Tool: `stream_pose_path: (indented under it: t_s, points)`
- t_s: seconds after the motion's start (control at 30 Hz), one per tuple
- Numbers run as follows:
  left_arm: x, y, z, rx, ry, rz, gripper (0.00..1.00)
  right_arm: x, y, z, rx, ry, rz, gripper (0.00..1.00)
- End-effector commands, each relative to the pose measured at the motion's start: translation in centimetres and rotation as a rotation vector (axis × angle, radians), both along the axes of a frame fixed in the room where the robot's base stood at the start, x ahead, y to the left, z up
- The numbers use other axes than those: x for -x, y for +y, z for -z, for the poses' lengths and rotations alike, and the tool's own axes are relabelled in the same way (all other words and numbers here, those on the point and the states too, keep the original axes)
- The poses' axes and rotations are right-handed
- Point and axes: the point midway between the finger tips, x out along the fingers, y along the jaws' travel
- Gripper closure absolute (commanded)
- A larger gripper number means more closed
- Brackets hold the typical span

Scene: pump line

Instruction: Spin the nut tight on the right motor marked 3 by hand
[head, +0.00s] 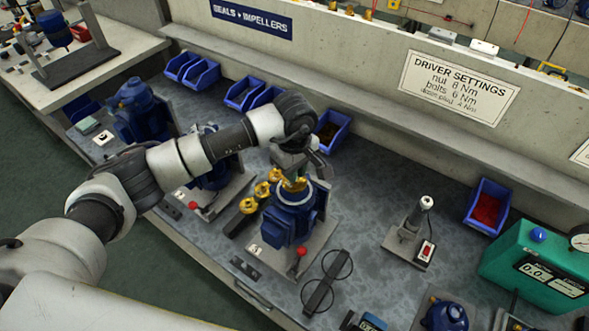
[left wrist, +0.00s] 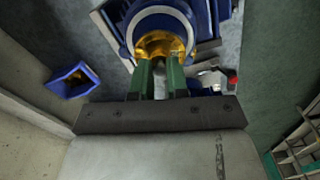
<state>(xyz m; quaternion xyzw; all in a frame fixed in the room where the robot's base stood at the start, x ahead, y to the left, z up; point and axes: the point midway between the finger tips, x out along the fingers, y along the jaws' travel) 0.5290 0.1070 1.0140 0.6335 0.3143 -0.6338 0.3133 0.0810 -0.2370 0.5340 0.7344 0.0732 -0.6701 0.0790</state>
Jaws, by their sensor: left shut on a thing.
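The motor (head: 283,224) under my left gripper is blue, with a pale ring around its upward-facing top and a small white label whose number I cannot read. My left gripper (head: 294,178) points down onto the top centre of this motor. A brass impeller (head: 299,185) shows inside the ring, and also in the left wrist view (left wrist: 172,42). In that view the two green fingers (left wrist: 160,64) reach into the ring's centre, close together. They are shut on the nut, which is itself mostly hidden between them. My right gripper is not in view.
Two more blue motors (head: 137,110) stand to the left, one partly behind my arm. Brass impellers (head: 262,190) sit on a dark rack beside the motor. A driver (head: 415,220) stands on a holder to the right, near a green tester (head: 535,262). Blue bins (head: 490,205) line the back.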

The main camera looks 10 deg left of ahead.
Motion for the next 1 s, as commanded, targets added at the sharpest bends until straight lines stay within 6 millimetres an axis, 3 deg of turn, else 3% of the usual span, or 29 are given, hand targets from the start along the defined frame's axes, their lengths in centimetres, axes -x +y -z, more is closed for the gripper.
stream_pose_path:
  t_s: [0.5,0.53,0.7,0.9,1.0]
  points:
    - [-0.01,0.02,0.45,0.0,0.0,0.0,1.0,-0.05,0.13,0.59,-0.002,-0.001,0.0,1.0]
    - [-0.01,0.02,0.39,0.0,0.0,0.0,0.82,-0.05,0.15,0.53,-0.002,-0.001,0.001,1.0]
    - [-0.01,0.01,0.37,0.0,0.0,0.0,0.56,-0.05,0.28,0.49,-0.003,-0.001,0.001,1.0]
    - [-0.01,0.01,0.38,0.0,0.0,0.0,0.55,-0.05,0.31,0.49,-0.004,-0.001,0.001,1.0]
    - [0.0,0.01,0.38,0.0,0.0,0.0,0.4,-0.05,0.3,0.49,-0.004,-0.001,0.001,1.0]
